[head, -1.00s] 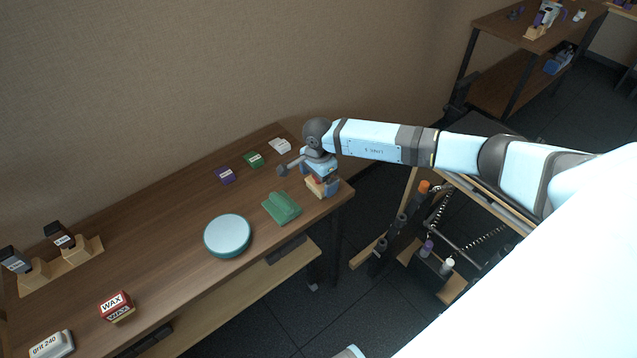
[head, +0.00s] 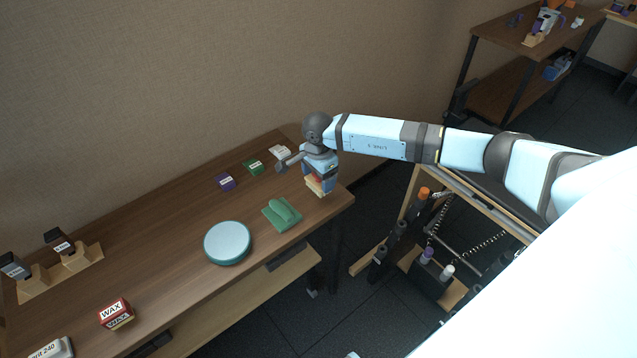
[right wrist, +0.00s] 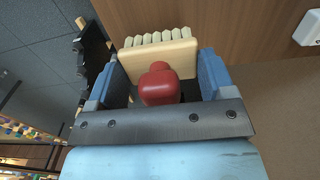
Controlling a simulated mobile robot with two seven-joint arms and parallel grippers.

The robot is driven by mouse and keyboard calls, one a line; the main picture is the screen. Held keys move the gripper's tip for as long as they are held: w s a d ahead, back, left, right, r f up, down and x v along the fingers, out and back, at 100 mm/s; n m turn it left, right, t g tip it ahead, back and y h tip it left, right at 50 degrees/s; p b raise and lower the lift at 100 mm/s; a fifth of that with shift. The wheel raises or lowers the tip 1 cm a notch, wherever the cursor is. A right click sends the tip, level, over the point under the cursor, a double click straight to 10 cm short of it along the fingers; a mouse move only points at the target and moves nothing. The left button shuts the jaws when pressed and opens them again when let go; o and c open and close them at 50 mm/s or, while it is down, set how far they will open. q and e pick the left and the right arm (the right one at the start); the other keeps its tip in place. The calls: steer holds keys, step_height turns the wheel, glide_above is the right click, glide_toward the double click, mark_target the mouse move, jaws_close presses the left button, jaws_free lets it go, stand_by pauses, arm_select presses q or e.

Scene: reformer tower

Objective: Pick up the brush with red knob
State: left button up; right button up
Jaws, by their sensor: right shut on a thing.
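The brush with the red knob (right wrist: 160,86) is in my right gripper. In the right wrist view its pale block and cream bristles lie between the two blue fingers, with the red knob toward the palm. In the head view my right gripper (head: 319,178) is at the table's right end, and the lower part of the brush (head: 318,186) shows beneath it. The gripper is shut on the brush. The brush appears a little above the table top. My left gripper is not in view.
On the wooden table (head: 160,230) are a green pad with a handle (head: 282,213), a round teal disc (head: 228,242), purple (head: 225,182) and green (head: 253,167) labelled boxes, a wax box (head: 116,313) and a wooden holder (head: 60,272). A tool rack (head: 430,270) stands right of the table.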

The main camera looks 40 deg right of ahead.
step_height(320, 180, up, 16)
steer(key=shift+r, duration=0.2)
